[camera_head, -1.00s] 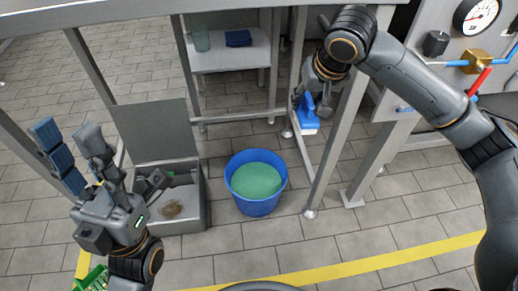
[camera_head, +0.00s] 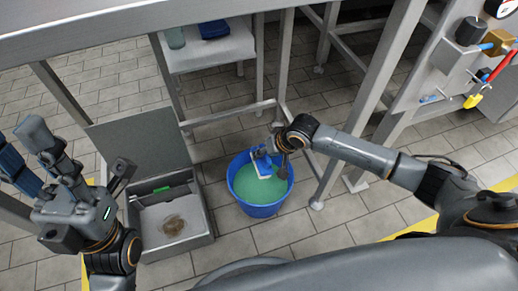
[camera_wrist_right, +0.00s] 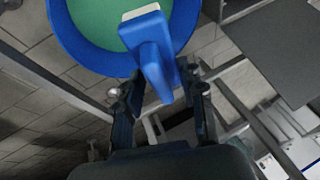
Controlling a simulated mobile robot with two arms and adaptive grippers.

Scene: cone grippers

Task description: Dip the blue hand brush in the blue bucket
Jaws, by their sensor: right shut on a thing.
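The blue bucket (camera_head: 258,211) stands on the tiled floor, holding green liquid; it also shows in the right wrist view (camera_wrist_right: 68,35). My right gripper (camera_head: 277,155) is at the bucket's far rim, shut on the blue hand brush (camera_head: 262,163). In the right wrist view the brush (camera_wrist_right: 150,48) extends from between the fingers (camera_wrist_right: 165,98) over the green surface, with its pale bristle part at the far end. Whether the bristles touch the liquid I cannot tell. My left gripper (camera_head: 70,160) is at the left, open, fingers spread, with nothing visible in it.
A grey open box (camera_head: 207,212) with a brown patch inside stands left of the bucket. Metal table legs (camera_head: 345,135) rise right of the bucket. A low shelf (camera_head: 215,52) behind holds a glass and a dark blue cloth. Floor in front of the bucket is clear.

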